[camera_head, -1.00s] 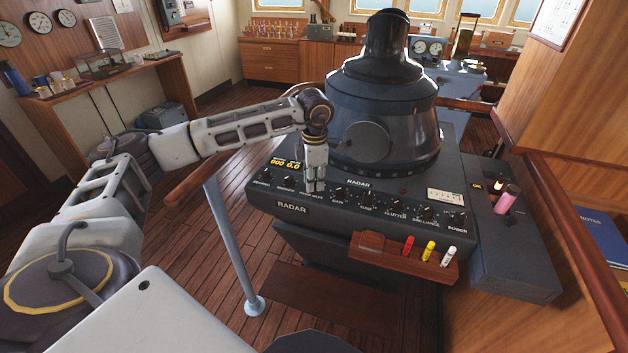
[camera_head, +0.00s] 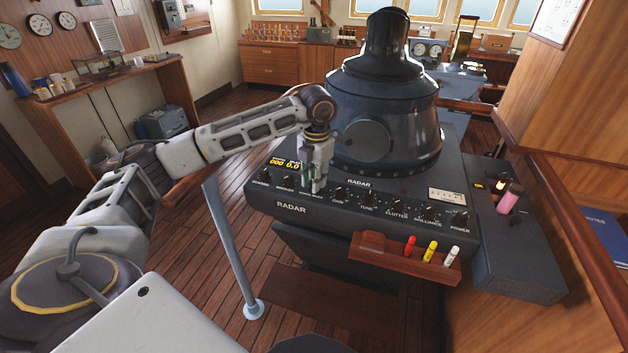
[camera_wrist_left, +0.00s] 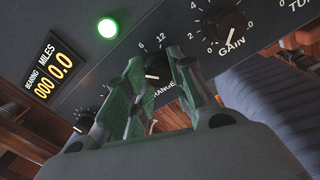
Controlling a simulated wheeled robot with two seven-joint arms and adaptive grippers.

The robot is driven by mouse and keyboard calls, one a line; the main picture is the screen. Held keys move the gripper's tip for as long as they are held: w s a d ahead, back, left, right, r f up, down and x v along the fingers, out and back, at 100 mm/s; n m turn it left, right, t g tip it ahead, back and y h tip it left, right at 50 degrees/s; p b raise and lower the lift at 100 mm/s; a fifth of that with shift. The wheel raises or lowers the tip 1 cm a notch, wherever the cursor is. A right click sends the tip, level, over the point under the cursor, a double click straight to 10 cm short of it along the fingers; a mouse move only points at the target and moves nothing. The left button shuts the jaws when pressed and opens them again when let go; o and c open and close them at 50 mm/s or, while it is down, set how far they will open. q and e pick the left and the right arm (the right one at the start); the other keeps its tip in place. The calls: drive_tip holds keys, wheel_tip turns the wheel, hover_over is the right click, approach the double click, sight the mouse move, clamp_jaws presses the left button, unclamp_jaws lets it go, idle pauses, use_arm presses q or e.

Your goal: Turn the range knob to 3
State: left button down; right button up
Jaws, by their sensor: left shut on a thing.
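The range knob (camera_wrist_left: 157,69) is a small dark knob on the radar console, between my left gripper's fingers in the left wrist view. Numbers 6 and 12 show above it; the rest of its scale, including any 3, is covered by the fingers. Its pointer setting cannot be read clearly. My left gripper (camera_wrist_left: 158,72), with green finger pads, is shut on the knob. In the head view my left gripper (camera_head: 316,190) comes down on the console front (camera_head: 365,212) and hides the knob. My right gripper is in neither view.
The gain knob (camera_wrist_left: 228,23) is close beside the range knob. A lit green lamp (camera_wrist_left: 107,28) and a bearing display (camera_wrist_left: 54,74) are left of it. The radar hood (camera_head: 383,110) rises behind. A wooden pen ledge (camera_head: 385,250) juts out below the panel.

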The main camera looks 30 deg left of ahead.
use_arm(q)
drive_tip(key=shift+n, duration=0.4)
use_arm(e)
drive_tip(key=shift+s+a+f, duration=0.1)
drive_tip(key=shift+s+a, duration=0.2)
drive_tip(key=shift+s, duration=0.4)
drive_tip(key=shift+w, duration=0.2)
use_arm(q)
drive_tip(key=c, duration=1.5)
unclamp_jaws()
drive_tip(key=o, duration=0.3)
drive_tip(key=shift+r, duration=0.85)
drive_tip(key=shift+d+r, duration=0.15)
drive_tip(key=shift+r, duration=2.45)
drive_tip(key=shift+d+r, duration=0.1)
drive_tip(key=shift+r, duration=2.45)
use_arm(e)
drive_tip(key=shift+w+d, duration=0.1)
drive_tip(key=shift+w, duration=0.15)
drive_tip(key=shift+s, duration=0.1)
